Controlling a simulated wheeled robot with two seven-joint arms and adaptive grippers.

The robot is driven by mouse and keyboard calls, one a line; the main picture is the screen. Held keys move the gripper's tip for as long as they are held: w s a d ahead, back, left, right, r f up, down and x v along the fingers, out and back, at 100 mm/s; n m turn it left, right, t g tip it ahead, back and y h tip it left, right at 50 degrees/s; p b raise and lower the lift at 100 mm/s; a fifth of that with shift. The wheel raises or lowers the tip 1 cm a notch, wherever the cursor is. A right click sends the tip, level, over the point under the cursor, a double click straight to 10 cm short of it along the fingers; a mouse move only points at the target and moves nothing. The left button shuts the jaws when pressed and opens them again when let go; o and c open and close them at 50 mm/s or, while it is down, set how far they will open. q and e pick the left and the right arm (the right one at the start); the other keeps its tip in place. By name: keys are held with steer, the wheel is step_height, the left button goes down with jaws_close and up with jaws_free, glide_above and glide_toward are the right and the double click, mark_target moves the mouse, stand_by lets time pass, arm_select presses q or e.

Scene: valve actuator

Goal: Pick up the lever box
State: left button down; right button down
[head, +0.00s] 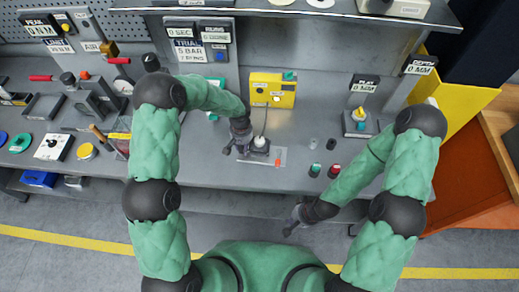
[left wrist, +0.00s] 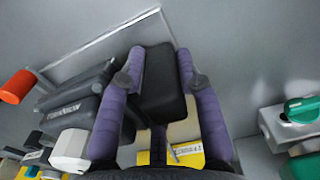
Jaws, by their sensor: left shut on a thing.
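My left gripper (head: 238,148) is over the middle of the bench, beside a dark fixture with a white knob (head: 259,142). In the left wrist view its two purple fingers (left wrist: 165,75) are shut on a black box, which I take to be the lever box (left wrist: 162,85). A short thin grey rod shows at the box's near end. I cannot tell whether the box is clear of the surface. In the head view the box is mostly hidden by the gripper. My right gripper (head: 293,222) hangs in front of the bench edge, apart from any object; its jaws are too small to read.
A yellow box (head: 272,89) stands behind the fixture. An orange cylinder (left wrist: 16,86) lies near the fixture. Tools and parts crowd the bench's left side. The bench front (head: 215,172) is mostly clear.

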arm_select(q)
step_height(320, 180, up, 9)
steer(key=shift+r, duration=0.1)
steer(key=shift+n, duration=0.5)
steer(key=f, duration=0.6)
steer(key=shift+d+f, duration=0.2)
steer(key=shift+s+f, duration=0.1)
steer(key=shift+f, duration=0.85)
steer(key=shift+f, duration=0.5)
